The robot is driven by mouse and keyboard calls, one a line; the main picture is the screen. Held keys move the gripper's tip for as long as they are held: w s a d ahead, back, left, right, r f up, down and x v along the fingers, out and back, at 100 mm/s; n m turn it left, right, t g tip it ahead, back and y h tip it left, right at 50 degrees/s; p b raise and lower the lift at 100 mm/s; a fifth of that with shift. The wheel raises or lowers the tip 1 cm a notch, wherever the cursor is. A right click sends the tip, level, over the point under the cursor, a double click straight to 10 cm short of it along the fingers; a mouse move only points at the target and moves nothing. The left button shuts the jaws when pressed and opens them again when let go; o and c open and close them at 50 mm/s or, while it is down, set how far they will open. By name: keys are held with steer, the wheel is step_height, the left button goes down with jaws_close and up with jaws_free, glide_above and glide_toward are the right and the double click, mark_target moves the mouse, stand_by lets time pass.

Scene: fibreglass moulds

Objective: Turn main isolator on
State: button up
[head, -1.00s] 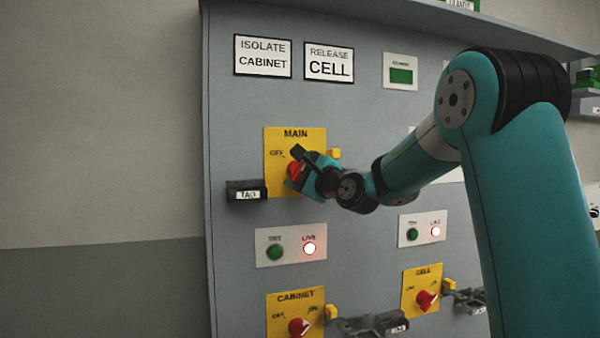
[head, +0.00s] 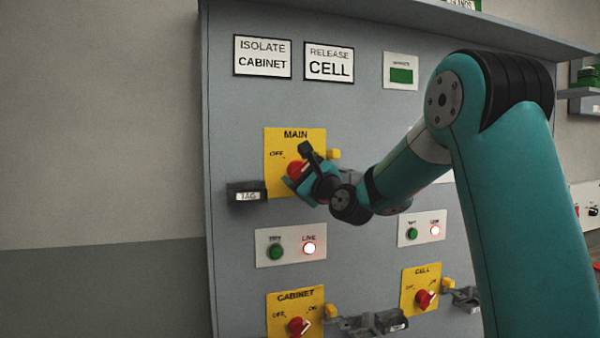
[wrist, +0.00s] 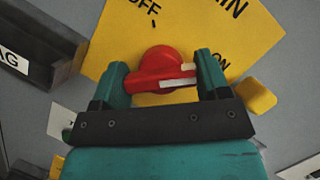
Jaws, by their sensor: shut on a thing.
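The main isolator is a red rotary knob (head: 296,169) on a yellow plate (head: 282,184) marked MAIN, with OFF at its upper left. My gripper (wrist: 163,82) is shut on the knob, with one teal finger on each side of it in the wrist view. The knob (wrist: 158,66) has a white pointer line that lies toward the right, near the ON label, and away from OFF. In the head view my gripper hides the ON label and part of the knob.
A black TAG holder (head: 246,193) sits left of the plate, and a yellow tab (head: 334,154) sticks out at its right. CABINET (head: 299,327) and CELL (head: 425,299) knobs are lower down.

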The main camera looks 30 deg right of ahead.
steer(key=o, duration=0.9)
steer(key=shift+s+f, duration=0.1)
steer(key=shift+b+v, duration=4.35)
steer(key=shift+v, duration=4.3)
